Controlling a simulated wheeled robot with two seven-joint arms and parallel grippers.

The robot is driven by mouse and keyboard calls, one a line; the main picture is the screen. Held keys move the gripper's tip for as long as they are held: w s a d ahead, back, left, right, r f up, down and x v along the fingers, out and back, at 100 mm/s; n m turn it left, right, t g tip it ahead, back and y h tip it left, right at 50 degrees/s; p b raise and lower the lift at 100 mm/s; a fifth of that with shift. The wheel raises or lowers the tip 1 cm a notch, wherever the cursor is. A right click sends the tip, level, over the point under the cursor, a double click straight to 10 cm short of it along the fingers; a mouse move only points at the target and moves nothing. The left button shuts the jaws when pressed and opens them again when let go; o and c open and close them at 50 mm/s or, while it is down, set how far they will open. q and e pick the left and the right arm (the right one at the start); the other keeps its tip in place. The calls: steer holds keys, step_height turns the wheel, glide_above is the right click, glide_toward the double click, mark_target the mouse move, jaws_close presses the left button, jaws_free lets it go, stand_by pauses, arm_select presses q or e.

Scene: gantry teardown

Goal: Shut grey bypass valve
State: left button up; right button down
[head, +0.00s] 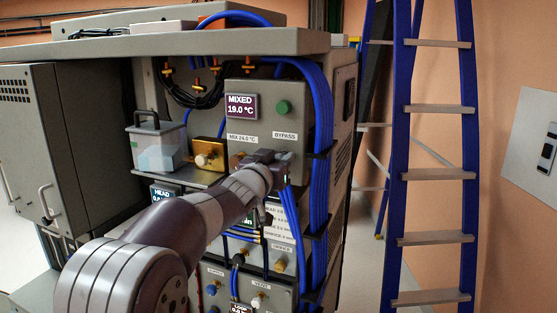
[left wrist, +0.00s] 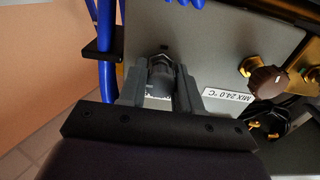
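The grey bypass valve knob (left wrist: 161,74) is on the grey panel (head: 262,110), at the BYPASS label (head: 285,135). In the left wrist view it sits between the two fingers of my left gripper (left wrist: 161,88), which appear to touch it on both sides. In the head view my left gripper (head: 270,158) is against the panel just below the label and hides the knob. The display (head: 241,106) reads MIXED 19.0 °C. My right gripper is not in view.
A brown mix knob (left wrist: 267,80) is beside the MIX 24.0 °C label. Blue hoses (head: 319,150) run down the panel's right side. A clear container (head: 158,148) stands on the shelf at left. A blue ladder (head: 437,175) stands at right.

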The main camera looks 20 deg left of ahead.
arm_select(q)
steer(key=shift+m, duration=0.3)
steer(key=shift+m+b, duration=0.75)
steer(key=shift+m, duration=0.35)
steer(key=m+b, duration=0.2)
steer(key=m, duration=0.3)
steer(key=shift+d, duration=0.1)
steer(key=m+b, duration=0.1)
steer(key=m, duration=0.4)
steer(key=shift+f+m, duration=0.1)
steer(key=shift+m, duration=0.3)
steer(key=shift+m+b, duration=0.55)
steer(key=shift+m, duration=1.45)
steer(key=shift+f, duration=0.1)
steer(key=o, duration=1)
steer(key=shift+d, duration=0.1)
steer(key=shift+o, duration=0.2)
steer(key=shift+s, duration=0.1)
